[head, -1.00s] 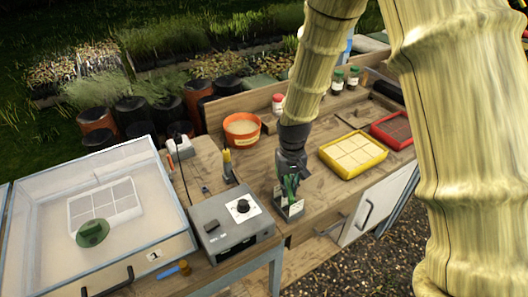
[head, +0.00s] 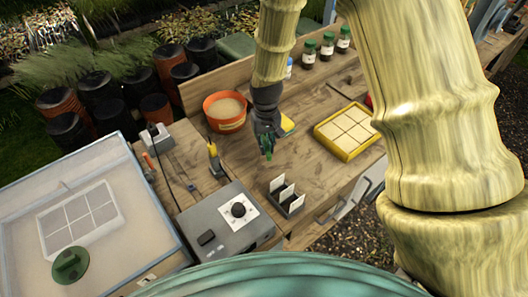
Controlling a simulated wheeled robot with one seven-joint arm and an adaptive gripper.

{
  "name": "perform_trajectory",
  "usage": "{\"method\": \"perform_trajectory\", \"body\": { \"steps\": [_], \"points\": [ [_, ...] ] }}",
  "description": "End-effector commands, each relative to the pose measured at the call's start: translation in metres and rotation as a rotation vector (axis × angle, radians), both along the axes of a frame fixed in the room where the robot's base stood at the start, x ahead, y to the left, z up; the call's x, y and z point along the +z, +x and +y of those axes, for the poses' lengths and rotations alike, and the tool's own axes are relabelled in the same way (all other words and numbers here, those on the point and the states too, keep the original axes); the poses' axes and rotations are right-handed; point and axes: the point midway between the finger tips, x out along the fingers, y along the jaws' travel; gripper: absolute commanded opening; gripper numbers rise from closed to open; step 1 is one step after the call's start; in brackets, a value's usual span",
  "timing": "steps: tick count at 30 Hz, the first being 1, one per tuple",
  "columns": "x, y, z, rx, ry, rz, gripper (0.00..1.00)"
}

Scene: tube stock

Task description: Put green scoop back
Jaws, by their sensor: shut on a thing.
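My gripper (head: 267,138) is shut on a small green thing, which I take to be the green scoop (head: 268,154). It points down from the fingertips above the wooden bench, and much of it is hidden by the fingers. Nearer the bench's front edge is a small grey holder (head: 293,208) with upright white cards and dark slots. My gripper is beyond this holder and apart from it in the picture. An orange bowl of pale grain-like material (head: 211,116) stands to the left of my gripper.
A yellow tray with pale squares (head: 348,157) lies to the right. A grey control box (head: 206,238) and a clear-lidded case with a green round knob (head: 70,265) are at the left. Several green-capped bottles (head: 327,44) stand behind.

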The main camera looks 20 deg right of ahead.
Motion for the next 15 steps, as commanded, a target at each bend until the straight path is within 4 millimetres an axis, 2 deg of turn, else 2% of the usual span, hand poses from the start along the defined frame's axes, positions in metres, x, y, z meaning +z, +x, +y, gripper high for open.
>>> {"method": "perform_trajectory", "body": {
  "steps": [3, 11, 15],
  "points": [
    [-0.012, 0.001, 0.000, 0.000, 0.000, 0.003, 0.00],
    [-0.023, 0.001, 0.000, -0.001, 0.000, 0.001, 0.00],
    [-0.036, 0.000, 0.000, 0.000, 0.000, 0.003, 0.00]
  ]
}}
